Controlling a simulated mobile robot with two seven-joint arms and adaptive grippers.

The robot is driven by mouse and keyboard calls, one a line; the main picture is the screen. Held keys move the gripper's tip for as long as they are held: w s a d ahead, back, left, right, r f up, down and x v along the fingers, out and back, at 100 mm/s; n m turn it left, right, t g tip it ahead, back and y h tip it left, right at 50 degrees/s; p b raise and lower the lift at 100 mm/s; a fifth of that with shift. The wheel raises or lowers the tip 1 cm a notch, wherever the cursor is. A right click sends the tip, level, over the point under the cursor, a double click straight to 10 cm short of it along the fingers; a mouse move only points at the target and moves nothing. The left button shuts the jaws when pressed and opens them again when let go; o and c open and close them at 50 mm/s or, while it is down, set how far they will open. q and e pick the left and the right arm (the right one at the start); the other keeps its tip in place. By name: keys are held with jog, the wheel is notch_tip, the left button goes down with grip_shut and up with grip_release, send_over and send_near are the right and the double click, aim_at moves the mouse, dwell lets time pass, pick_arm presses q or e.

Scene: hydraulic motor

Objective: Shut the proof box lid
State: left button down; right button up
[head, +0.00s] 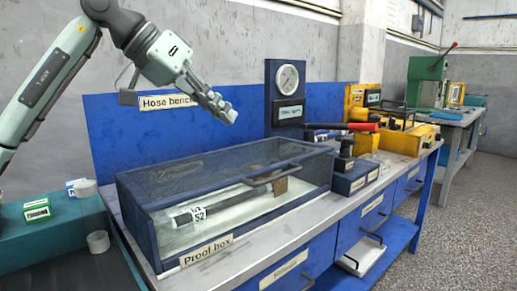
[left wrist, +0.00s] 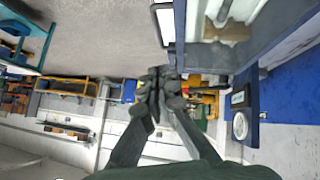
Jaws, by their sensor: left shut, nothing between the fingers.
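The proof box (head: 165,240) is a long blue-framed case with clear sides, standing on the hose bench. Its dark mesh lid (head: 200,170) lies down over the top, and I see no gap along the front edge. A bar handle (head: 272,177) sits at the lid's front edge. A dark hose with a label (head: 197,214) lies inside. My left gripper (head: 229,116) is shut and empty, above the box and apart from it. In the left wrist view the shut fingers (left wrist: 158,82) show, with the box's blue frame (left wrist: 180,35) beyond them. My right gripper is not in view.
A gauge panel (head: 287,80) rises behind the box. A dark blue block (head: 350,178), a red-handled tool (head: 345,127) and yellow equipment (head: 400,135) stand to its right. A teal cart (head: 60,235) with small boxes is at left. Open air surrounds the gripper.

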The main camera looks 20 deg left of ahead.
pick_arm(q)
send_over(243, 179)
jog(key=w+d, duration=0.2)
jog(key=d, duration=0.1)
notch_tip(243, 179, down, 7)
jog(key=f, duration=0.3)
jog(key=shift+s+d+f+p, duration=0.25)
jog(key=shift+d+p, duration=0.05)
jog(key=shift+p, duration=0.1)
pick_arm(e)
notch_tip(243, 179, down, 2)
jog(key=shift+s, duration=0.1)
pick_arm(q)
jog(key=shift+s+d+f+b, duration=0.1)
jog(key=shift+f+b, duration=0.5)
jog(key=shift+b, duration=0.05)
jog(key=shift+s+d+f+b, duration=0.1)
jog(key=shift+f+b, duration=0.5)
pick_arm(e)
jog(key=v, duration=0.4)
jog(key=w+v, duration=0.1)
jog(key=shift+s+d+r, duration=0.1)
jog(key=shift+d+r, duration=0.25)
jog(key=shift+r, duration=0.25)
pick_arm(q)
jog(key=shift+f, duration=0.1)
